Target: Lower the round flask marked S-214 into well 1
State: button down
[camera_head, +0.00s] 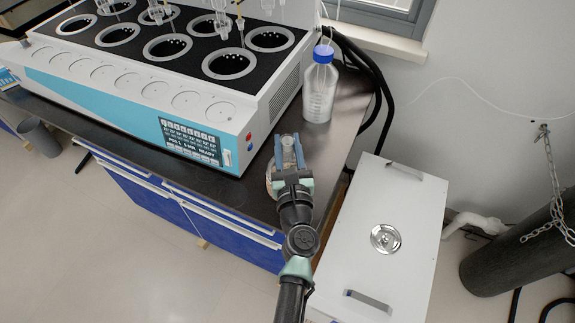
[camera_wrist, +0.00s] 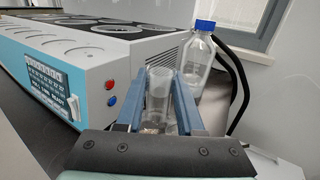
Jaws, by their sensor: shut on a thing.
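My gripper (camera_head: 289,152) is shut on the neck of a clear glass flask (camera_head: 270,178) at the right end of the bench, in front of the distiller. The gripper hides much of the flask's body. In the wrist view the clear neck (camera_wrist: 159,88) stands between the two blue fingers of my gripper (camera_wrist: 160,100). No S-214 mark is readable. The distiller (camera_head: 110,98) has a black top with several round wells in two rows, such as the front right well (camera_head: 230,64). I cannot read which well is 1.
A clear bottle with a blue cap (camera_head: 320,88) stands on the bench behind the gripper, right of the distiller. Glass tubes hang over the wells. A white lidded box (camera_head: 385,240) stands right of the bench, with a dark cylinder (camera_head: 515,250) beyond.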

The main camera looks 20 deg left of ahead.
aim_at(287, 136)
jog(key=shift+r+p, duration=1.4)
jog(key=shift+r, duration=0.15)
jog(key=shift+f, duration=0.1)
